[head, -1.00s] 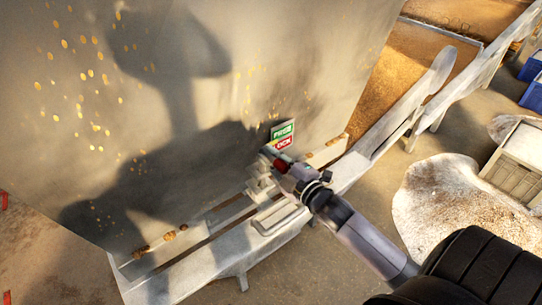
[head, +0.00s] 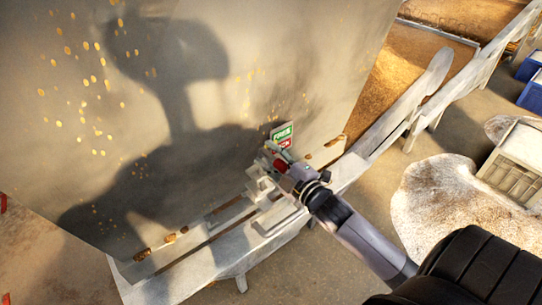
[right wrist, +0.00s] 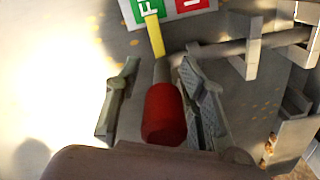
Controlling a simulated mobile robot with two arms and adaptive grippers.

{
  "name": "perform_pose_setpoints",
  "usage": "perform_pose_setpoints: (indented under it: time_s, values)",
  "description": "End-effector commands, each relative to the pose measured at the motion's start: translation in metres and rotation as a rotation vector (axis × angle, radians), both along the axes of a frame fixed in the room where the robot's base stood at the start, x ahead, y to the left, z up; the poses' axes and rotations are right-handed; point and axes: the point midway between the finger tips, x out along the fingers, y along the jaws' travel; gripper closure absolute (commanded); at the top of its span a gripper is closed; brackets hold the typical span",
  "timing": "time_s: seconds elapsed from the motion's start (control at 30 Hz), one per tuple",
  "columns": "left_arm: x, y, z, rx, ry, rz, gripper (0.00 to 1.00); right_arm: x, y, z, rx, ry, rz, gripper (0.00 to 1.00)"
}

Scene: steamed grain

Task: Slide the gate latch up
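The gate latch's red grip (right wrist: 163,112) sits on a short metal rod in the right wrist view. A yellow pointer (right wrist: 154,36) lies beyond it, against a green and red sign (right wrist: 168,8). My right gripper (right wrist: 164,100) has its fingers spread to either side of the red grip. A gap shows on the left; the right finger is close to the grip, and I cannot tell if it touches. In the head view the red grip (head: 281,165) is small at my right gripper (head: 284,163), just below the sign (head: 282,134). My left gripper is not in view.
A large grey metal wall (head: 130,120) with golden specks stands behind the latch. A pale frame rail (head: 235,243) runs along its foot. At right are a pale crate (head: 514,165), a grain pile (head: 450,195) and blue bins (head: 533,95). Floor in front is open.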

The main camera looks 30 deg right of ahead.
Motion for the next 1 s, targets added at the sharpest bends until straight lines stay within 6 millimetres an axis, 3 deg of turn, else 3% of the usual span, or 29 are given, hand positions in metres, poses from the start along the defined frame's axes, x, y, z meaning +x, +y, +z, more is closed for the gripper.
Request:
perform_pose_setpoints:
  time_s: [0.33, 0.7, 1.0]
  values:
    - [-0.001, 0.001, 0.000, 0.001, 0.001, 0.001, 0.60, -0.013, -0.001, -0.003, 0.002, 0.007, 0.000, 0.63]
    - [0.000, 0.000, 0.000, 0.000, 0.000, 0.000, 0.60, -0.083, -0.006, -0.003, 0.002, 0.006, -0.001, 0.63]
    - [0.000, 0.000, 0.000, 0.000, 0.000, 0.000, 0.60, -0.117, -0.008, -0.002, 0.000, 0.003, -0.001, 0.63]
